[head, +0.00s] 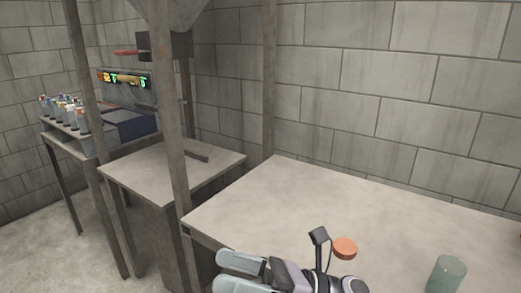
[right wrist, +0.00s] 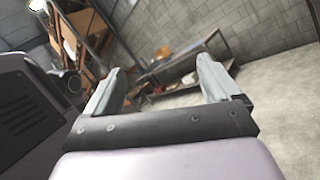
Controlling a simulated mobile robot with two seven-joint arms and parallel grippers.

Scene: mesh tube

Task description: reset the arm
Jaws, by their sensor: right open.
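My right gripper (head: 238,268) shows at the bottom of the head view, in front of the near edge of the large grey table (head: 300,195). Its two grey fingers point left and are apart. In the right wrist view the gripper (right wrist: 160,85) is open, with nothing between its fingers. My left gripper is in neither view.
A green translucent cup (head: 446,274) stands on the table at the lower right. Several small bottles (head: 62,112) stand on a far-left bench. In the wrist view, a cluttered shelf (right wrist: 185,65) stands by a wall, with open floor at right.

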